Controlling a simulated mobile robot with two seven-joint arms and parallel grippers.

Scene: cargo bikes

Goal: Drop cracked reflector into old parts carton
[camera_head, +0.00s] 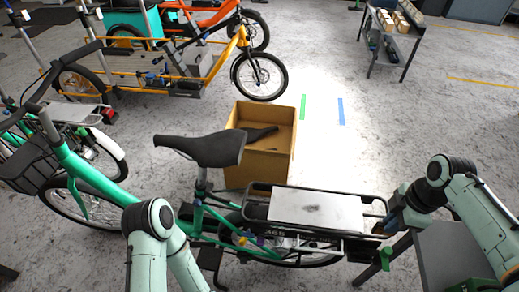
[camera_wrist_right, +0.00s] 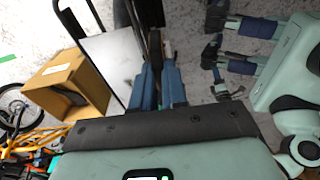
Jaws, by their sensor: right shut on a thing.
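The old parts carton (camera_head: 270,168) is an open brown box on the floor behind the bike saddle, with a dark part inside. It also shows at the left of the right wrist view (camera_wrist_right: 94,84). My right gripper (camera_head: 388,226) is at the rear end of the bike's rack. In the right wrist view, its blue fingers (camera_wrist_right: 157,68) are shut on a thin dark piece (camera_wrist_right: 155,46), apparently the cracked reflector, mostly hidden between them. My left gripper (camera_wrist_right: 213,38) shows at the upper right of that view, its fingers apart and empty.
A yellow cargo bike (camera_head: 215,72) stands behind. A grey shelf cart (camera_head: 392,38) is at the back right. The floor right of the carton is clear.

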